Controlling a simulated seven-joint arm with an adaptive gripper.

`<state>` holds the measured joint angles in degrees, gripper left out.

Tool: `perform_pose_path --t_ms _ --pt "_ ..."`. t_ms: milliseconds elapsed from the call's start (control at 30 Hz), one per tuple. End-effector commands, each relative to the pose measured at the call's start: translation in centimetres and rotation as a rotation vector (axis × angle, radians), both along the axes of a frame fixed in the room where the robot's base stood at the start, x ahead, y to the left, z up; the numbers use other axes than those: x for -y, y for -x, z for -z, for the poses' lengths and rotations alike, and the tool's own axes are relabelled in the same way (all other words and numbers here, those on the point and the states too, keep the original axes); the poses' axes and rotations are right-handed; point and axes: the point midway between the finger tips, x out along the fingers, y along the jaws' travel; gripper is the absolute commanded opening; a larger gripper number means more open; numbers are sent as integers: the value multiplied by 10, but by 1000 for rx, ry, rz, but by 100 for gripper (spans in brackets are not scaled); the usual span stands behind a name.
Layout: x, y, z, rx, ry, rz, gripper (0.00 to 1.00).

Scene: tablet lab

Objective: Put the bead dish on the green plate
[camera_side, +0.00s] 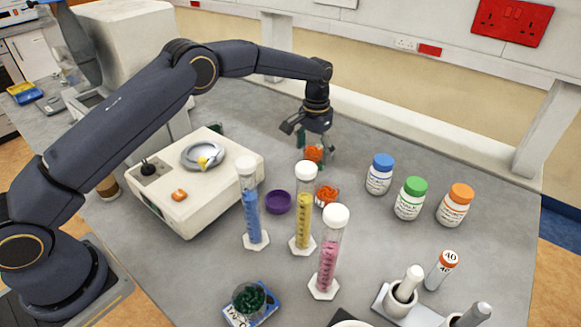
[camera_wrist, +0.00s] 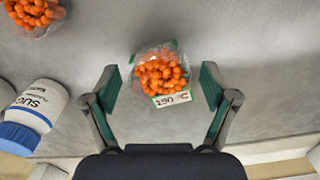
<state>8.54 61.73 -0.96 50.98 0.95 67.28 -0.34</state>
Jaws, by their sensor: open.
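A clear dish of orange beads (camera_wrist: 160,75) lies between my open gripper's (camera_wrist: 162,90) green-padded fingers, touching neither. The side view shows these beads (camera_side: 314,154) directly below my gripper (camera_side: 316,147), partly hidden by it. A label with a green part and dark print (camera_wrist: 172,100) shows under or against the dish. A second dish of orange beads (camera_side: 327,193) stands nearer the tubes, and at the wrist view's upper left (camera_wrist: 34,12). A dish of dark green beads (camera_side: 249,299) sits on a blue printed plate at the front. I cannot clearly make out a separate green plate.
Capped tubes of blue (camera_side: 251,212), yellow (camera_side: 302,215) and pink (camera_side: 328,260) stand in front, near a purple dish (camera_side: 278,202). Bottles with blue (camera_side: 380,174), green (camera_side: 410,199) and orange (camera_side: 455,206) caps stand to the right. A white machine (camera_side: 190,215) is left.

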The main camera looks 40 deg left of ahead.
Motion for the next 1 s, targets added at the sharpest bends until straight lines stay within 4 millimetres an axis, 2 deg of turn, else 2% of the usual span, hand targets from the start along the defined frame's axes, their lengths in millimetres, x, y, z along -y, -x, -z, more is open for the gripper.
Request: perform_pose_path --t_ms 167,267,600,833,933,1000 --pt "0 0 -5 2 0 0 85" --pt "0 -1 -19 4 1 0 85" --pt "0 -1 -94 5 1 0 85" --pt "0 0 -122 2 0 0 85" --pt "-4 6 -140 18 2 -4 85" --pt "-9 15 -163 42 5 -11 85"
